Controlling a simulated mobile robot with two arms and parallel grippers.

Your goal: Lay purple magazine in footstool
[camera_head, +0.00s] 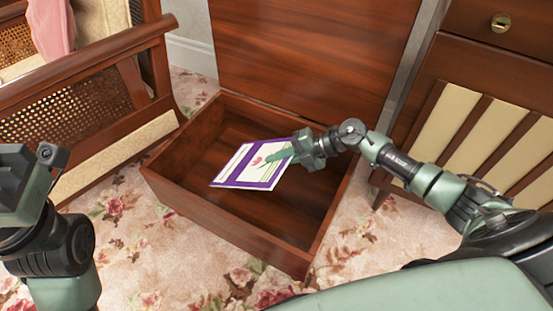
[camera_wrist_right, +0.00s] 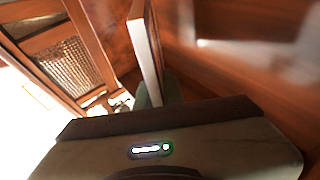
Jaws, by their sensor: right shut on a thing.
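The purple magazine (camera_head: 252,165) has a white panel with a pink flower on its cover. My right gripper (camera_head: 289,152) is shut on its right edge and holds it over the inside of the open footstool (camera_head: 283,248), a brown wooden box with its lid (camera_head: 310,50) raised at the back. I cannot tell whether the magazine touches the footstool's floor. In the right wrist view the magazine (camera_wrist_right: 146,50) shows edge-on at the gripper. My left arm shows at the left edge of the head view, but its fingertips are not clearly visible.
A wooden piece with cane panels (camera_head: 85,115) stands close on the left, with a pink cloth (camera_head: 50,25) behind it. A dresser with a brass knob (camera_head: 501,22) and striped panels stands on the right. Floral carpet (camera_head: 150,245) lies open in front.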

